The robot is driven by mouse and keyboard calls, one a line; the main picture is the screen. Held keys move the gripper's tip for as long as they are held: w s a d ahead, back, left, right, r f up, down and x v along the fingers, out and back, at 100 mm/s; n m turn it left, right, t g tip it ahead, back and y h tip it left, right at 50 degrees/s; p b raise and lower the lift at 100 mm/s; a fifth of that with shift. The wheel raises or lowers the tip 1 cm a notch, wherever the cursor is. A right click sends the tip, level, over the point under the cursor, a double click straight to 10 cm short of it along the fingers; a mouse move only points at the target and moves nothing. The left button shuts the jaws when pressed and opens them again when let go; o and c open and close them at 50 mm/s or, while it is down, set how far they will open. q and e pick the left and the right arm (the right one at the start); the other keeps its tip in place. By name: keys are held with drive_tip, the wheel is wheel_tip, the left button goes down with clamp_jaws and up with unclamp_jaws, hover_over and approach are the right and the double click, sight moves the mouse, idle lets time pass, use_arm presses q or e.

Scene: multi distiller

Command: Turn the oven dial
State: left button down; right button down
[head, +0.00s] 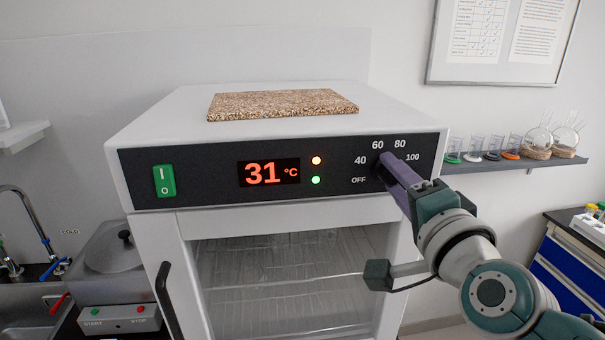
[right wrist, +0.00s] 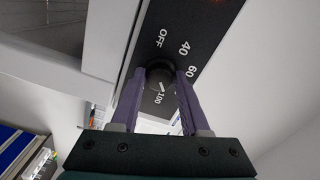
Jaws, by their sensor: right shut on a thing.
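The oven (head: 220,175) is a white box with a black control panel and a glass door below. Its display (head: 269,172) reads 31 °C. The dial is at the panel's right end, ringed by OFF, 40, 60, 80 and 100; my gripper mostly hides it in the head view. In the right wrist view the dial (right wrist: 160,74) is a black knob with a white mark that appears to lie toward 100. My right gripper (head: 388,165) is shut on the dial, with its purple fingers (right wrist: 160,88) on both sides of it. My left gripper is not in view.
A cork-like board (head: 283,104) lies on the oven top. A green switch (head: 164,181) and two lit lamps (head: 316,170) are on the panel. A shelf with glassware (head: 537,163) is at right. A sink and a lidded device (head: 115,262) are at left.

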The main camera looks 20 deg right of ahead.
drive_tip(key=shift+m, duration=1.8)
drive_tip(key=shift+c, duration=2.2)
unclamp_jaws()
